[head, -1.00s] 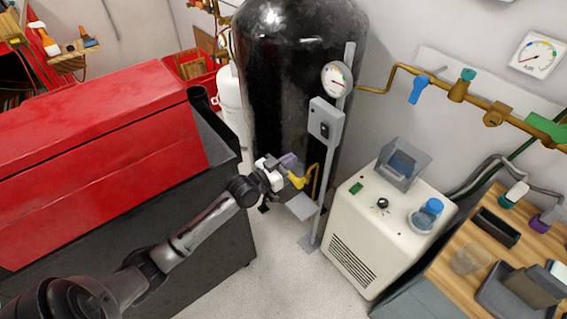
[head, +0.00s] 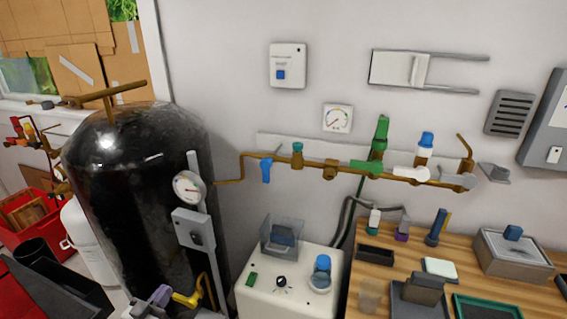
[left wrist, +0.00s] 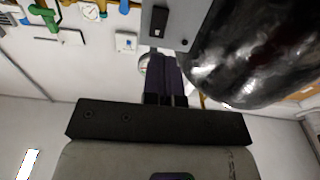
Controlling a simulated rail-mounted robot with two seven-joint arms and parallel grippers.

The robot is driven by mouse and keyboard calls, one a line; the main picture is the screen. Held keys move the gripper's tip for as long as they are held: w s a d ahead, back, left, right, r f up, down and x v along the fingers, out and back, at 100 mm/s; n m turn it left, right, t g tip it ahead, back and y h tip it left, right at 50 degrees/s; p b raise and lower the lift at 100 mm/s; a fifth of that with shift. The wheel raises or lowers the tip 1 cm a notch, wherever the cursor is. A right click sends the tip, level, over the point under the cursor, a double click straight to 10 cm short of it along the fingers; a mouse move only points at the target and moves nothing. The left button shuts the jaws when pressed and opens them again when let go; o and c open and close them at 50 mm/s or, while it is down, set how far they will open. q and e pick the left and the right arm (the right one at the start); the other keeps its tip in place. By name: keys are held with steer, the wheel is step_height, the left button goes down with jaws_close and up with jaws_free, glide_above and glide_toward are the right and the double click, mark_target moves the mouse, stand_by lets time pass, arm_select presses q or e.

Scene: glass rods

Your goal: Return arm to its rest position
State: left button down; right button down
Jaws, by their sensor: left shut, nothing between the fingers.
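My left gripper (head: 160,295) shows at the bottom edge of the head view, its purple fingers beside a yellow valve handle (head: 187,298) low in front of the black tank (head: 135,215). I cannot tell whether they touch. In the left wrist view the purple fingers (left wrist: 167,78) are shut together with nothing between them. They point toward the grey switch box (left wrist: 178,20), with the tank (left wrist: 255,55) on the right. Most of my left arm is out of the head view. My right gripper is not in view.
A pressure gauge (head: 188,186) and a switch box (head: 193,229) sit on a post before the tank. A white machine (head: 262,295) stands to the right, then a wooden bench (head: 470,268) with several items. Brass piping (head: 345,172) runs along the wall.

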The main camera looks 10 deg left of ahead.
arm_select(q)
steer(key=s+d+f+m+g+y, duration=0.1)
steer(key=s+d+f+m+g, duration=0.2)
steer(key=f+g, duration=0.4)
steer(key=s+d+f+n+g, duration=0.1)
steer(key=s+d+f+g, duration=0.3)
steer(key=s, duration=0.6)
steer(key=s+d+g+p, duration=0.1)
steer(key=s+d+g, duration=0.1)
steer(key=s+d, duration=0.6)
steer(key=s+d+f+n+g, duration=0.15)
steer(key=s+d, duration=0.25)
steer(key=s, duration=0.8)
step_height(320, 180, up, 34)
steer(key=w+p, duration=0.1)
steer(key=p, duration=3.3)
steer(key=shift+a+g+p, duration=0.25)
steer(key=shift+g+p, duration=0.1)
steer(key=shift+p, duration=0.05)
steer(key=shift+m, duration=0.25)
